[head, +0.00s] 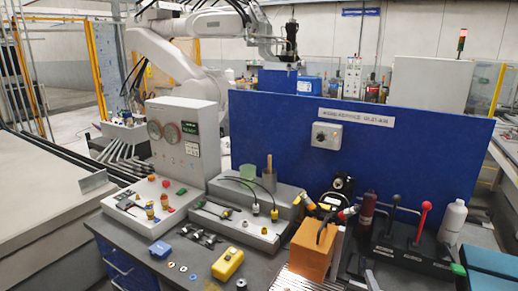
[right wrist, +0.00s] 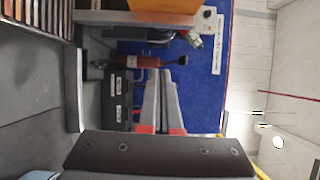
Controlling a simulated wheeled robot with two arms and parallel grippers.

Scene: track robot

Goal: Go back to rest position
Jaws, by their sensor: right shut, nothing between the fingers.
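My left gripper is in neither view.
A blue panel (head: 400,138) stands behind the bench. A black lever box (head: 410,250), a white bottle (head: 453,222) and a blue bin (head: 490,262) are on the right. A yellow box (head: 228,264) and a control panel (head: 183,140) are on the left.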

